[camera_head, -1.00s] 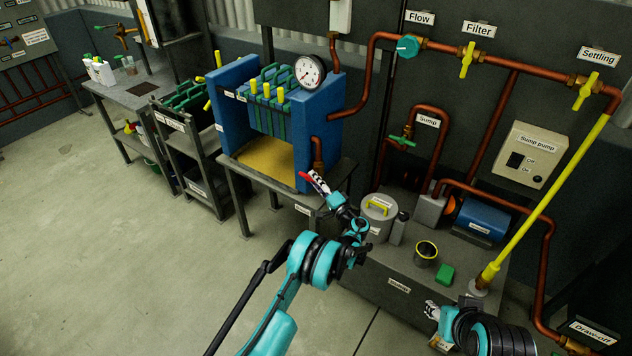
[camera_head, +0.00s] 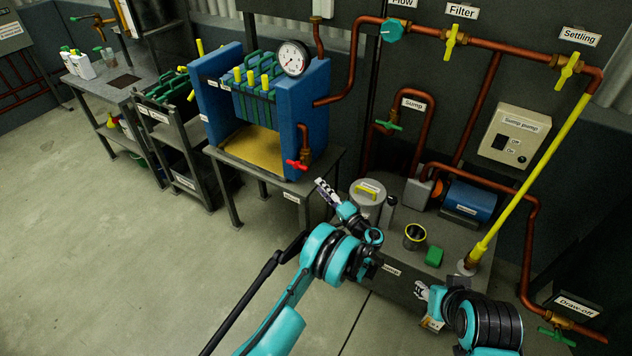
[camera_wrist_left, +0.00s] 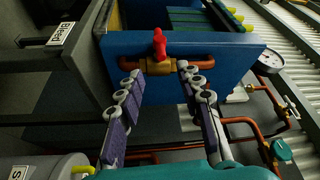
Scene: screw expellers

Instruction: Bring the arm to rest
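My left gripper (camera_head: 325,190) is in front of the blue filter press (camera_head: 308,125), a little below and to the right of the red valve handle (camera_head: 297,165) on the press's copper outlet pipe. In the left wrist view its two fingers (camera_wrist_left: 162,85) are spread with nothing between them. The red handle (camera_wrist_left: 159,42) stands beyond the fingertips in that view, apart from them. My right gripper (camera_head: 422,293) hangs low at the front edge of the sump bench; its fingers are too small to read.
A grey lidded pot (camera_head: 368,200), a dark cup (camera_head: 414,236) and a green block (camera_head: 434,256) stand on the sump bench right of my left gripper. A yellow pole (camera_head: 525,185) rises at the right. Open floor (camera_head: 110,250) lies to the left.

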